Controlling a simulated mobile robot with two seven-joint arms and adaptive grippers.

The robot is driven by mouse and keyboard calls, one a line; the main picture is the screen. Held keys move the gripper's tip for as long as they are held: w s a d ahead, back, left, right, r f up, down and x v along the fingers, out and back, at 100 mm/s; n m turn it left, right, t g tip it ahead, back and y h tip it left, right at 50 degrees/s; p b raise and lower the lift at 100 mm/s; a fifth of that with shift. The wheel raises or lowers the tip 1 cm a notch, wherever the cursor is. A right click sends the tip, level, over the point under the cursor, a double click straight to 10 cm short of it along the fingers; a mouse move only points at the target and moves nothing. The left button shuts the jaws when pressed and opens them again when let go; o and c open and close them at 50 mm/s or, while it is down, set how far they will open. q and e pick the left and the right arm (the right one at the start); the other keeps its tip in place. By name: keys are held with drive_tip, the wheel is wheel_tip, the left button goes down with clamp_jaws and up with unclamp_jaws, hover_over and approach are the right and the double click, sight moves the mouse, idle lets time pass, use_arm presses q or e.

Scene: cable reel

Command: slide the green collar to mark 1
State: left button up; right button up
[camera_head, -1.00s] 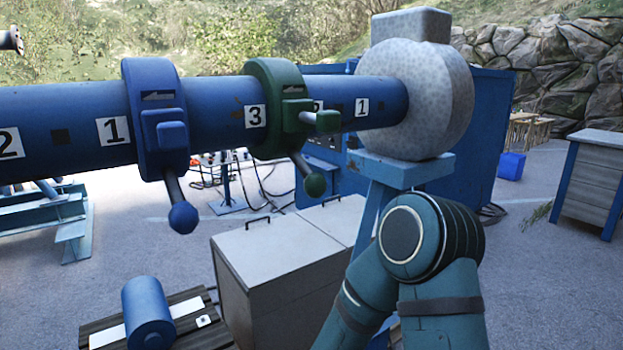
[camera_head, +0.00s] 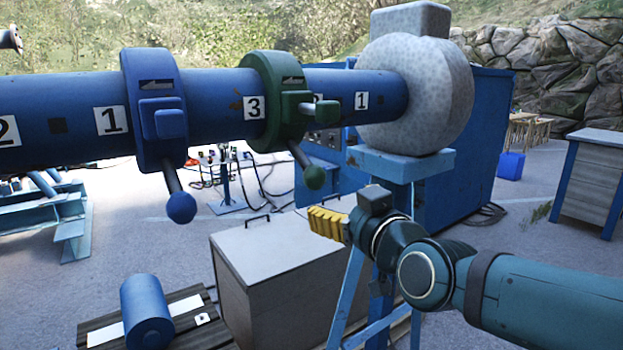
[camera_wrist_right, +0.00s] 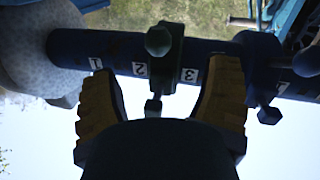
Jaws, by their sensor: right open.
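The green collar (camera_head: 275,85) sits around the thick blue bar (camera_head: 218,108), between marks 3 and 2. A pale-ended knob points right from it, partly covering mark 2, and a ball-ended lever hangs below. Mark 1 (camera_head: 362,101) is a white label right of the collar, near the bar's grey end. My right gripper (camera_head: 328,222) has yellow fingers and is below the bar, apart from the collar. In the right wrist view its fingers (camera_wrist_right: 163,70) are spread and empty, with the green collar (camera_wrist_right: 165,62) seen between them and mark 1 (camera_wrist_right: 95,63) to the left.
A blue collar (camera_head: 152,85) with its own lever (camera_head: 181,206) sits further left on the bar, by another mark 1. A speckled grey end block (camera_head: 425,95) closes the bar's right end. A grey chest (camera_head: 285,270) stands below. Open air lies between gripper and bar.

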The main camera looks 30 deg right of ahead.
sight(311, 176)
drive_tip(key=w, duration=0.4)
drive_tip(key=w+d, duration=0.1)
drive_tip(key=w, duration=0.8)
drive_tip(key=shift+w+d+r+p, duration=0.1)
drive_tip(key=shift+d+r+p, duration=0.25)
drive_tip(key=shift+d+r, duration=0.05)
clamp_jaws()
